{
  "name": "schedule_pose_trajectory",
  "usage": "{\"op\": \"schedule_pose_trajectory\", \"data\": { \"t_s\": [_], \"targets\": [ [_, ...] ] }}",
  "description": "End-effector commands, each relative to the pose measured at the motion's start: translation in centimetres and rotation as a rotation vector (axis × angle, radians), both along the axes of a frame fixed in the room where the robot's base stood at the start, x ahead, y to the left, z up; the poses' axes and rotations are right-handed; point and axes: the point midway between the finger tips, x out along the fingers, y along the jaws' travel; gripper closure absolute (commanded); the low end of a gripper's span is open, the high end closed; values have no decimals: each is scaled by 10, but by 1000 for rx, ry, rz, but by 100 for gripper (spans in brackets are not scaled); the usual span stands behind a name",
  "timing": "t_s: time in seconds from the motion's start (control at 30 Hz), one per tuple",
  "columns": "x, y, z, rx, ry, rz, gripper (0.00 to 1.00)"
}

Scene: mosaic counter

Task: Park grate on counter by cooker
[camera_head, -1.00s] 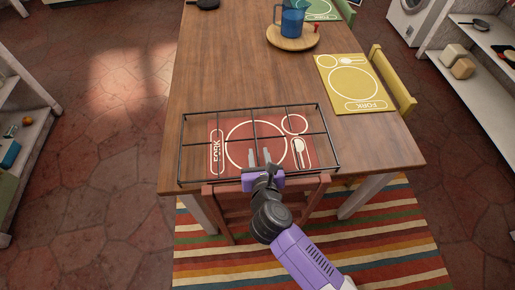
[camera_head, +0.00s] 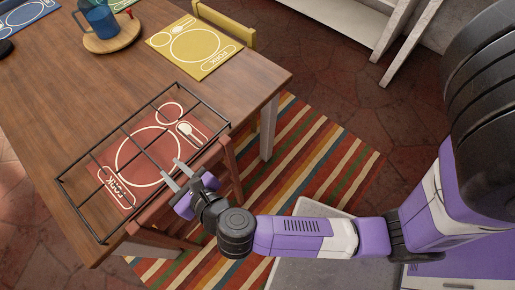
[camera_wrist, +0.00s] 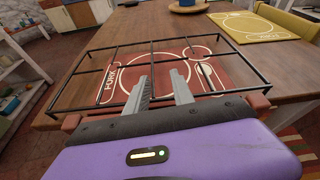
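The grate (camera_head: 79,212) is a black wire frame with crossing bars. It lies at the table's near edge, over a red placemat (camera_head: 112,160), and also shows in the wrist view (camera_wrist: 152,42). My gripper (camera_head: 171,172) is at the middle of the grate's near long side. In the wrist view its two grey fingers (camera_wrist: 160,76) stand apart, with a gap between them. They overlap the near bar in the picture; I cannot tell whether they touch it. No cooker or counter by one is visible.
The wooden table (camera_head: 60,105) also bears a yellow placemat (camera_head: 190,47) and a blue mug (camera_head: 100,22) on a round board. A reddish chair (camera_head: 229,165) stands under the grate's near side. A striped rug (camera_head: 310,150) covers the floor.

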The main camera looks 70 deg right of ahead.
Motion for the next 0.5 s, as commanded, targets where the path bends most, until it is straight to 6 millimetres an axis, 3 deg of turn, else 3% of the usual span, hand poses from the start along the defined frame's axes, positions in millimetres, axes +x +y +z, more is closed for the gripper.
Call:
{"op": "schedule_pose_trajectory", "data": {
  "t_s": [0.1, 0.23, 0.37, 0.5],
  "targets": [
    [-32, -31, 19, -274, -5, 28, 71],
    [-72, -57, 54, -689, 13, 92, 71],
    [-111, -64, 86, -1122, 70, 183, 71],
    [-150, -58, 110, -1587, 162, 312, 71]
  ]
}}
